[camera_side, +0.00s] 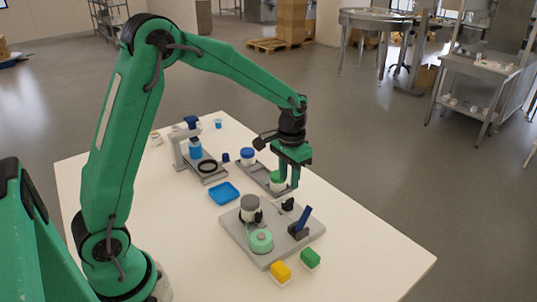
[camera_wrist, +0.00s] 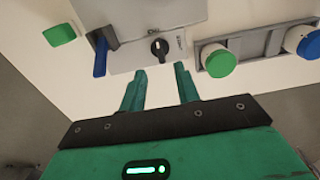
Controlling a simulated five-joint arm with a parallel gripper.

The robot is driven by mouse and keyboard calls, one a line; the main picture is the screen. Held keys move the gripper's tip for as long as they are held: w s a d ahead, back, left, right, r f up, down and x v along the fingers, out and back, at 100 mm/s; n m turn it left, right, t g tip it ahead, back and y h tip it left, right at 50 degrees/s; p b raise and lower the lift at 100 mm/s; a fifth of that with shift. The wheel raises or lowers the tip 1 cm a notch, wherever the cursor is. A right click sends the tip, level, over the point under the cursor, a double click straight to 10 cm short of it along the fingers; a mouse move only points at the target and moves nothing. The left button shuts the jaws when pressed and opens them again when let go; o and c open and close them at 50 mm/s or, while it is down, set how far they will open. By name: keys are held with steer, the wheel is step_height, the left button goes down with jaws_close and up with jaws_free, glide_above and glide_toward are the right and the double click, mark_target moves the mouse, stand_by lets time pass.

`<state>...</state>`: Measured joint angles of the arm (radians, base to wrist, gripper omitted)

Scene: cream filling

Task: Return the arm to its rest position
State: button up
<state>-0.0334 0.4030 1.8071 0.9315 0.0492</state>
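My arm reaches out over the white table (camera_side: 185,265) with its forearm sloping down. My gripper (camera_side: 289,187) points down above the table, close to a green-lidded jar in the side view. In the wrist view my gripper (camera_wrist: 160,72) has its two fingers apart, with nothing between them. The fingertips show just in front of a black dial (camera_wrist: 159,47) on a grey station plate (camera_wrist: 170,14). The green-lidded jar (camera_wrist: 219,60) is right of the fingers, in a grey holder. In the side view the gripper partly hides this jar (camera_side: 277,187).
The station plate also carries a grey-topped jar (camera_side: 250,207), a pale green disc (camera_side: 261,241) and a blue lever (camera_side: 303,219). Yellow (camera_side: 281,271) and green (camera_side: 310,258) blocks lie at the front. A blue tray (camera_side: 224,194), blue-lidded jar (camera_side: 248,156) and dispenser stand (camera_side: 195,155) are farther back.

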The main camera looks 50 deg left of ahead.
steer(key=shift+r, duration=0.25)
steer(key=shift+r, duration=0.1)
steer(key=shift+s+r, duration=0.15)
steer(key=shift+r, duration=0.05)
steer(key=s+r+t, duration=0.3)
steer(key=s+r, duration=0.6)
steer(key=r, duration=0.1)
steer(key=s+d+r+t, duration=0.1)
steer(key=s+r+t, duration=0.1)
steer(key=s, duration=1.1)
steer(key=shift+s+d+r+t, duration=0.15)
steer(key=shift+d+r+t, duration=0.1)
steer(key=shift+r+t, duration=0.1)
